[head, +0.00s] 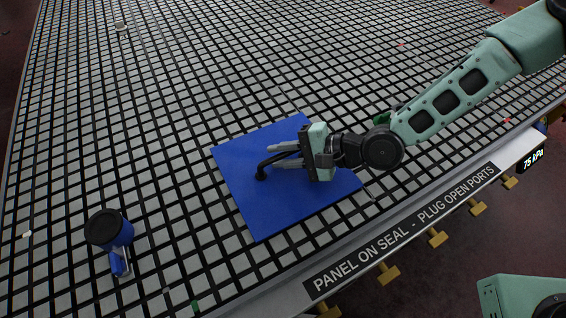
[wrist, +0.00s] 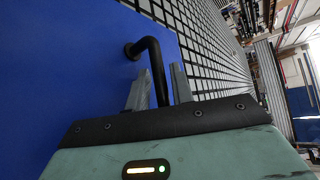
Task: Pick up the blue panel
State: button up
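The blue panel (head: 236,170) is a flat square sheet on the grid table near its front edge. It fills the left of the wrist view (wrist: 60,70). A bent black handle (head: 262,173) rises from it and also shows in the wrist view (wrist: 156,62). My gripper (head: 286,155) is low over the panel, its two grey fingers on either side of the handle. In the wrist view the fingers (wrist: 159,88) stand apart with the handle's bar between them. I cannot tell whether they press on it. The panel looks flat, with no clear gap under it.
A green item (head: 380,118) is partly behind my arm. Brass fittings (head: 388,273) line the front edge. The table's middle is largely clear.

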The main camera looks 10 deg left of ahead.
grip_shut()
jog(key=shift+a, duration=0.1)
jog(key=shift+r, duration=0.1)
